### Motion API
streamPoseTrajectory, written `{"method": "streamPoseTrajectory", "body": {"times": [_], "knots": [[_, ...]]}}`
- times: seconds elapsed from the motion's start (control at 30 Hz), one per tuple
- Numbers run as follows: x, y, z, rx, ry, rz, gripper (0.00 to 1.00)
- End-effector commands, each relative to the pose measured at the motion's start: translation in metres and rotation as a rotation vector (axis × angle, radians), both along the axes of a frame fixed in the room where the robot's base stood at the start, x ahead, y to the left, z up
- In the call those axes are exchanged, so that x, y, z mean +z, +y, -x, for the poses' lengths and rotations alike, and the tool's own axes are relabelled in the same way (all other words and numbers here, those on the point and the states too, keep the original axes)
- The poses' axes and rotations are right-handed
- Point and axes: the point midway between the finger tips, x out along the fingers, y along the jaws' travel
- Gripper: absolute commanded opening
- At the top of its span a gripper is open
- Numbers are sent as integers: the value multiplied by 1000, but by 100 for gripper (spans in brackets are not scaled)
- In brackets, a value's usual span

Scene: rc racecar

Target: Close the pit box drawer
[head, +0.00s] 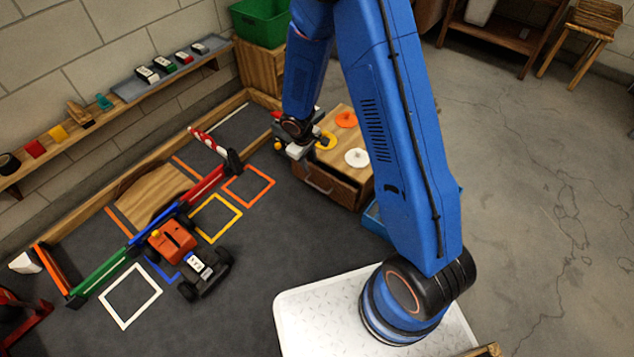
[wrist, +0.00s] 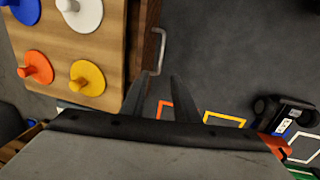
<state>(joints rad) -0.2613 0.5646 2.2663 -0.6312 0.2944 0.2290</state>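The pit box (head: 340,150) is a wooden cabinet with coloured discs on top. Its brown drawer front (head: 335,188) has a pale metal handle (head: 318,186). In the wrist view the drawer front (wrist: 152,28) stands slightly out from the box top (wrist: 112,60), and the handle (wrist: 162,42) sticks out beyond it. My gripper (wrist: 161,78) is open, with two dark fingers apart and nothing visibly held between them. The left fingertip is close to the handle's lower end; I cannot tell whether they touch.
An orange and black racecar (head: 175,243) sits on the dark mat among coloured square outlines. Red, blue and green barriers (head: 100,274) stand beside it. A green bin (head: 262,20) is behind the box. A wall shelf (head: 110,110) holds small items. Open floor lies right.

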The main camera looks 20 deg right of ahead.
Motion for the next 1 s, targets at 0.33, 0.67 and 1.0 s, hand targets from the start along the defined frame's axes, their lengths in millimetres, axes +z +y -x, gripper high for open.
{"method": "streamPoseTrajectory", "body": {"times": [0.33, 0.67, 1.0], "knots": [[-48, -8, -4, 3, 4, 2, 28], [-86, -13, -9, 3, 4, 3, 28], [-118, -18, -12, 3, 4, 1, 28]]}}
